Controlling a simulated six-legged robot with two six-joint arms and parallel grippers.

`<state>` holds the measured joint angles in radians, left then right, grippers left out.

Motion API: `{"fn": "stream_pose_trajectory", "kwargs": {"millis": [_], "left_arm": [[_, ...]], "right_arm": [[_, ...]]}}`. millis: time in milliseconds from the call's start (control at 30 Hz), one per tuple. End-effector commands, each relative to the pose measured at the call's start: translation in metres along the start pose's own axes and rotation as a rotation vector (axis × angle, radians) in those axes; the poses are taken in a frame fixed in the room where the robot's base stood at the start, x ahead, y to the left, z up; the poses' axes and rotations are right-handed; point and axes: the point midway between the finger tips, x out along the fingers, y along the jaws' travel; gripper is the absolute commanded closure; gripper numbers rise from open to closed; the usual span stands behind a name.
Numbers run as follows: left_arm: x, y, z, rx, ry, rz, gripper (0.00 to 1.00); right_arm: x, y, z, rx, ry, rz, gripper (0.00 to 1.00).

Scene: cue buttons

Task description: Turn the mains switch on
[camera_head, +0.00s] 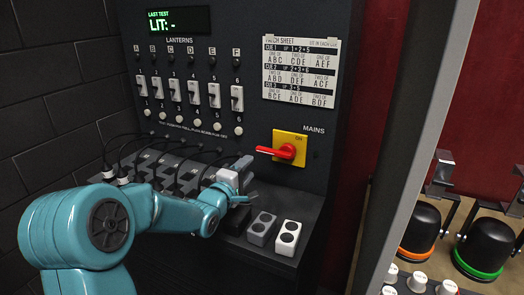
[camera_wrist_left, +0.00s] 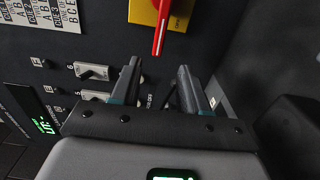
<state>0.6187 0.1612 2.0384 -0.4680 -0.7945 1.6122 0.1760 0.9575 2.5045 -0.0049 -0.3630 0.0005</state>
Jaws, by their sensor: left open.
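The mains switch is a red lever handle (camera_head: 278,151) on a yellow plate (camera_head: 291,137), at the lower right of the dark panel. Its handle points left, roughly level, in the head view. In the left wrist view the red handle (camera_wrist_left: 160,35) hangs down from the yellow plate (camera_wrist_left: 176,16) at the top. My left gripper (camera_head: 246,182) is below and left of the handle, apart from it. In the left wrist view its two fingers (camera_wrist_left: 158,75) are spread and empty, with the handle's tip just beyond them. My right gripper is not in view.
A row of white lantern switches (camera_head: 195,92) and a lit display (camera_head: 178,20) are on the panel, with a patch sheet (camera_head: 299,72) above the mains switch. Lamps (camera_head: 486,245) stand at right.

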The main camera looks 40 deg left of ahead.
Motion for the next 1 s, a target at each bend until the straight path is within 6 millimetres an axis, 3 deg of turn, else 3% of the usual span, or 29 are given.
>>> {"fn": "stream_pose_trajectory", "kwargs": {"millis": [200, 400, 600, 833, 867, 1000], "left_arm": [[0.053, 0.003, 0.001, 0.001, -0.001, 0.001, 0.55], [0.088, 0.002, 0.0, 0.0, 0.0, 0.0, 0.55], [0.102, 0.001, 0.0, 0.0, 0.001, 0.001, 0.55], [0.103, 0.0, 0.0, 0.0, 0.001, 0.0, 0.55], [0.103, 0.0, 0.0, 0.0, 0.001, 0.0, 0.59], [0.103, 0.0, 0.0, 0.0, 0.001, 0.0, 1.0]], "right_arm": [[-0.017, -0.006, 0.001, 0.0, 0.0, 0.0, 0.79], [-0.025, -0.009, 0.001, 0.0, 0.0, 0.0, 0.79], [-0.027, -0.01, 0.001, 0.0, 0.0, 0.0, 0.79], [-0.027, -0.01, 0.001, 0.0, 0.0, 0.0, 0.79], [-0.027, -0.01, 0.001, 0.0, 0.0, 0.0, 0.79], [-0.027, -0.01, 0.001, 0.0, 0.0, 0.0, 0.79]]}}
